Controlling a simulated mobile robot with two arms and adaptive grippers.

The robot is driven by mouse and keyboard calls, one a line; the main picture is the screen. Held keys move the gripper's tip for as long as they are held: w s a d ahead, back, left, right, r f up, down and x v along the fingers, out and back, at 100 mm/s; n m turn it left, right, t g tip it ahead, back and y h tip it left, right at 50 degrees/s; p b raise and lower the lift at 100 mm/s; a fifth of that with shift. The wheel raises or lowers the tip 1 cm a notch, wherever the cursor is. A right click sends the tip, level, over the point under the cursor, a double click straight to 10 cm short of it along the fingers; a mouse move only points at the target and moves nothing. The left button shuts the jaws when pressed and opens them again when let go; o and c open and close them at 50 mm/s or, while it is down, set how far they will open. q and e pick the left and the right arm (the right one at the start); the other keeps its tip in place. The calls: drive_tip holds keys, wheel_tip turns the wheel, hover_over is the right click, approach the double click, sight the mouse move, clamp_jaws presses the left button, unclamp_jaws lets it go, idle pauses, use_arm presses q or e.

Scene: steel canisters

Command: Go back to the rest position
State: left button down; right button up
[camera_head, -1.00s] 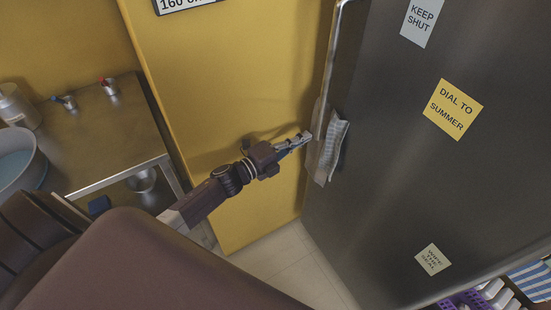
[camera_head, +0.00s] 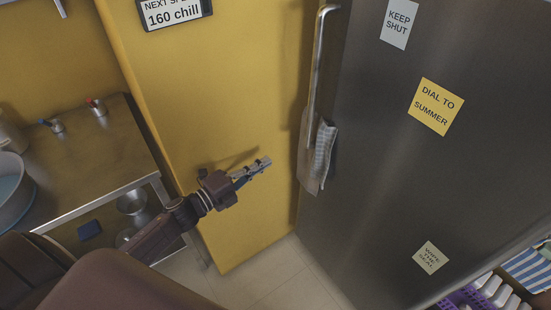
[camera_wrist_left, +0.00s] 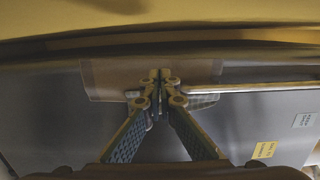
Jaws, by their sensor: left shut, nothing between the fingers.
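My left gripper (camera_head: 262,166) is in front of the yellow wall panel (camera_head: 235,90) in the head view. Its fingers are shut and empty, pointing up and to the right. It is apart from the steel door (camera_head: 370,160) and from the cloth (camera_head: 322,150) hanging at the door's long handle (camera_head: 320,60). In the left wrist view the fingertips (camera_wrist_left: 160,78) meet, with the grey door and its handle (camera_wrist_left: 250,88) behind them. My right gripper is not in view.
A steel counter (camera_head: 85,160) with two taps and a basin (camera_head: 12,190) stands at the left. Metal bowls (camera_head: 132,203) sit under it. At the lower right are a purple basket (camera_head: 465,298) and a striped cloth (camera_head: 530,268). Tiled floor (camera_head: 265,275) shows between counter and door.

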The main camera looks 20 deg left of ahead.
use_arm(q)
drive_tip(key=s+f+n+g+y, duration=0.65)
drive_tip(key=s+n+y, duration=0.25)
drive_tip(key=s+n, duration=0.6)
drive_tip(key=s+d+n+g+h, duration=0.1)
drive_tip(key=s+d+n+g, duration=0.2)
drive_tip(key=s, duration=0.4)
drive_tip(key=s+d+n+g, duration=0.3)
drive_tip(key=s+d, duration=0.1)
drive_tip(key=s, duration=0.3)
wheel_tip(320, 180, down, 25)
drive_tip(key=s+g, duration=0.1)
drive_tip(key=s+a+f+g, duration=0.1)
drive_tip(key=s+f, duration=0.8)
drive_tip(key=s+a+f, duration=0.2)
drive_tip(key=s+f, duration=0.7)
drive_tip(key=shift+a+g, duration=0.25)
drive_tip(key=shift+g, duration=0.1)
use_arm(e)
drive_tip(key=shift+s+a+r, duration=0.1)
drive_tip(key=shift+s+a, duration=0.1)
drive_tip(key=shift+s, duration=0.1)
